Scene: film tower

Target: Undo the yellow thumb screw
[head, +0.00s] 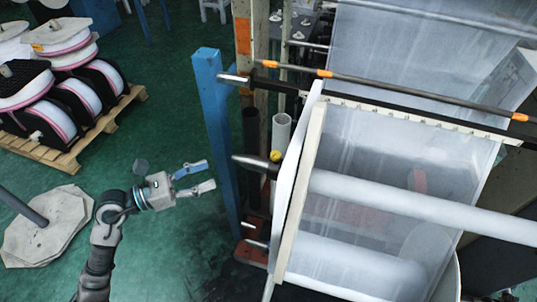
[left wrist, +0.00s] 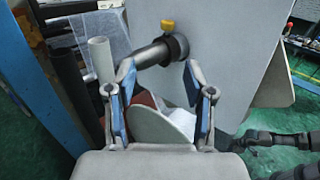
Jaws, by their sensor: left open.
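The yellow thumb screw (head: 275,156) sits on the collar near the end of a grey shaft (head: 247,161), beside the white side plate of the film tower. In the left wrist view the yellow screw (left wrist: 167,26) stands on top of the dark collar (left wrist: 177,46), above and beyond the fingertips. My left gripper (head: 206,177) is open and empty, left of the blue post and apart from the screw. Its two blue-padded fingers (left wrist: 158,95) show spread in the left wrist view. My right gripper does not show in the head view.
A blue post (head: 217,130) stands between my left gripper and the shaft. Spools on a wooden pallet (head: 65,150) are at the left.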

